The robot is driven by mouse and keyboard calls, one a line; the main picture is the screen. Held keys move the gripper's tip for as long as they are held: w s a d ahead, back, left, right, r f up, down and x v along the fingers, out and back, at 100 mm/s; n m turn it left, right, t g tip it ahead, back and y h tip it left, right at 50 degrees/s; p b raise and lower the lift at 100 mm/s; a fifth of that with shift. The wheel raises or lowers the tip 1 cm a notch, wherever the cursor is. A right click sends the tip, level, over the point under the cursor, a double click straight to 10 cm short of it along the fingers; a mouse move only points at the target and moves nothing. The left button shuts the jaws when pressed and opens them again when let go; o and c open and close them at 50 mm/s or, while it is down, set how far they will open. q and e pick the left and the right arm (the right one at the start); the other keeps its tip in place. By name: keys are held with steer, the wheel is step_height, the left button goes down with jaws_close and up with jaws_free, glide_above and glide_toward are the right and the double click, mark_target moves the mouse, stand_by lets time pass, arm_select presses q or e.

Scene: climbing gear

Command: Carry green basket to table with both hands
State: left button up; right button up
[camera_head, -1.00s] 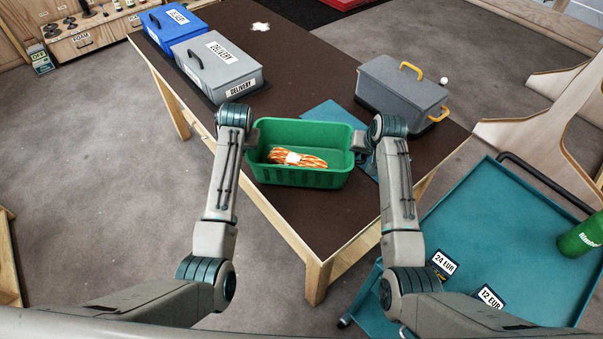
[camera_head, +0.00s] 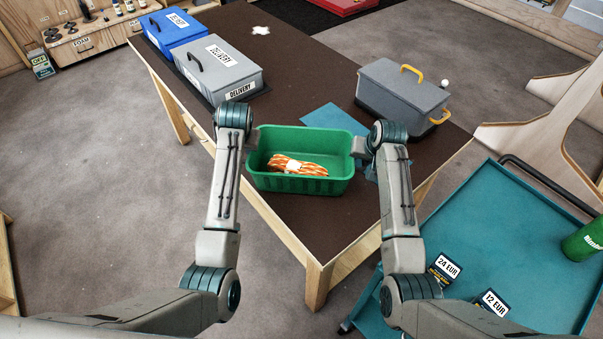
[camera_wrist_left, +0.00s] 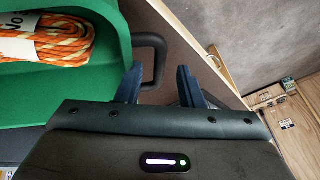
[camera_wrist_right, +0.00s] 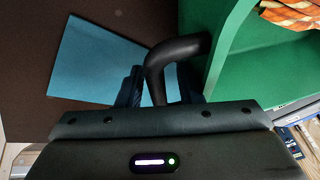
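The green basket (camera_head: 300,184) sits upright on the brown table (camera_head: 305,220), near its front corner, with an orange-and-white rope bundle (camera_head: 298,166) inside. My left gripper (camera_head: 250,139) is at the basket's left end. In the left wrist view its fingers (camera_wrist_left: 158,86) are apart, with the black handle (camera_wrist_left: 161,62) between them. My right gripper (camera_head: 358,146) is at the right end. In the right wrist view its fingers (camera_wrist_right: 162,86) are also apart around the other black handle (camera_wrist_right: 178,50). The basket's underside is hidden.
A grey box with yellow handles (camera_head: 400,98) stands behind the basket to the right, near a flat blue sheet (camera_head: 333,118). Grey (camera_head: 220,72) and blue (camera_head: 172,30) delivery boxes stand at the table's left edge. A teal cart (camera_head: 500,235) is at the right.

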arm_select(q)
steer(key=v, duration=0.4)
steer(key=shift+s+r, duration=0.1)
steer(key=shift+r, duration=0.05)
arm_select(e)
steer(key=shift+s+r, duration=0.1)
steer(key=shift+r, duration=0.05)
steer(key=v, duration=1.1)
steer(key=shift+s+r, duration=0.15)
steer(key=shift+r, duration=0.15)
steer(key=shift+d, duration=0.1)
